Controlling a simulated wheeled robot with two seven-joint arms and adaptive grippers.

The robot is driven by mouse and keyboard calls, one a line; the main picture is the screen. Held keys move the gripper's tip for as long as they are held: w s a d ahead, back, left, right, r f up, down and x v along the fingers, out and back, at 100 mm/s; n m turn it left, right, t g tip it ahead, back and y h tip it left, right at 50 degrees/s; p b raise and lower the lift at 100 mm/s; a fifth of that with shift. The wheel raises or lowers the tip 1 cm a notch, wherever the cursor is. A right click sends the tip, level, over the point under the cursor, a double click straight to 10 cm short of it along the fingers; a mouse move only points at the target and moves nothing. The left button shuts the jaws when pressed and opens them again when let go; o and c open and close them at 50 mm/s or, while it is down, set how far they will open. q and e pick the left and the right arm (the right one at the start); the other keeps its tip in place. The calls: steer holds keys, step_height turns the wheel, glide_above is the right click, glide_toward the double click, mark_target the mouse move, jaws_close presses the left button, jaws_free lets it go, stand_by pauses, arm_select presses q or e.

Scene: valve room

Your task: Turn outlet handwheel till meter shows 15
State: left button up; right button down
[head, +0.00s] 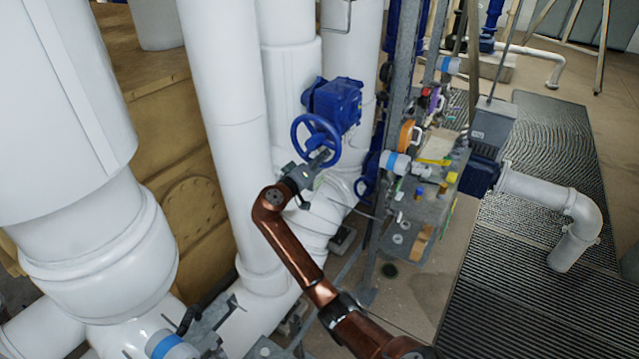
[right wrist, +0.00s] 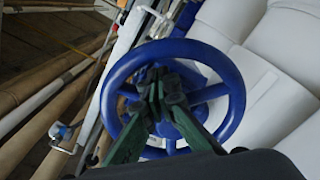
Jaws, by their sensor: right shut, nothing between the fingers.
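The blue handwheel (head: 316,138) is mounted on a blue valve gearbox (head: 335,103) in front of the white pipes. It also fills the middle of the right wrist view (right wrist: 233,88). My right gripper (head: 322,158) is at the wheel's lower part in the head view. In the right wrist view my right gripper (right wrist: 163,88) has its fingers together, in front of the wheel's hub and spokes, holding nothing. I cannot tell whether the fingertips touch the wheel. No readable meter face shows. My left gripper is not in view.
Thick white pipes (head: 222,120) stand left of and behind the wheel. A grey post (head: 397,95) and a cluttered bench (head: 420,215) are close on its right. A second, smaller blue wheel (head: 366,187) sits low beside the post.

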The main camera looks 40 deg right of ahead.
mark_target(326, 143)
steer(key=shift+s+d+r+p, duration=0.15)
steer(key=shift+s+r+p, duration=0.25)
steer(key=shift+r, duration=0.4)
steer(key=shift+s+r+p, duration=0.1)
steer(key=shift+r+p, duration=0.4)
steer(key=shift+r, duration=0.35)
steer(key=shift+s+r, duration=0.1)
steer(key=shift+s, duration=0.05)
steer(key=shift+w+r+p, duration=0.2)
steer(key=shift+r+p, duration=0.2)
steer(key=shift+r, duration=0.35)
